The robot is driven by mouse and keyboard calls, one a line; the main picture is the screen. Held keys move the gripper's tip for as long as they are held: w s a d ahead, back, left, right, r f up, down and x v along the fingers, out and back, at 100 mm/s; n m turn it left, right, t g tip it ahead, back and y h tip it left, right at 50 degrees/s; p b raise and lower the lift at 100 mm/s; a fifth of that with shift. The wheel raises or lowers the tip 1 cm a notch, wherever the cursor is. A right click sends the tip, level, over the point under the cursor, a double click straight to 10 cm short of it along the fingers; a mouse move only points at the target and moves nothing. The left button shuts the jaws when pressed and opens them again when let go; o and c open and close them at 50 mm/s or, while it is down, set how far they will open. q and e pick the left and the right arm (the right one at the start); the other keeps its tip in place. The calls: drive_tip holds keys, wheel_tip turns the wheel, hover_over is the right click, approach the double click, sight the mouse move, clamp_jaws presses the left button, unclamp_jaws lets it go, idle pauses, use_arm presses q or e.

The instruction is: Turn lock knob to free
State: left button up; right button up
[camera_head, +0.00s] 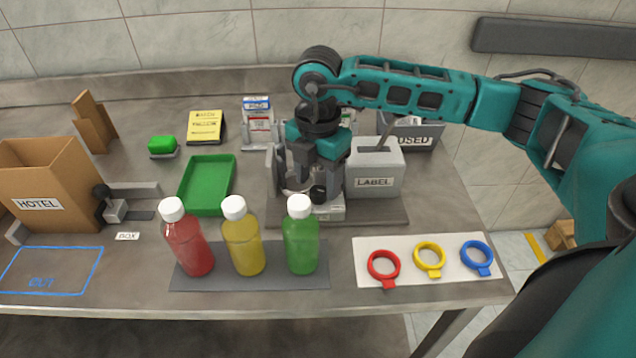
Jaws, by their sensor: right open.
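My right gripper (319,180) points down over the grey feeder device in the middle of the table, its two fingers apart. A small black knob (318,194) shows at the front of the device, just below the fingertips. I cannot tell whether the fingers touch it, nor which way the knob is turned. The device's light base (330,212) shows in front; much of its body is hidden behind the gripper. It stands beside a grey box marked LABEL (374,181). My left gripper is not in view.
Red (188,243), yellow (242,240) and green (300,240) bottles with white caps stand in front of the feeder. A white mat (405,273) with coloured rings lies right. A green tray (207,184) and a HOTEL box (55,185) stand left.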

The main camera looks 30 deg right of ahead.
sight(318, 190)
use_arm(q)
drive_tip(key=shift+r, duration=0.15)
use_arm(e)
wheel_tip(318, 190, up, 11)
drive_tip(key=shift+f, duration=0.15)
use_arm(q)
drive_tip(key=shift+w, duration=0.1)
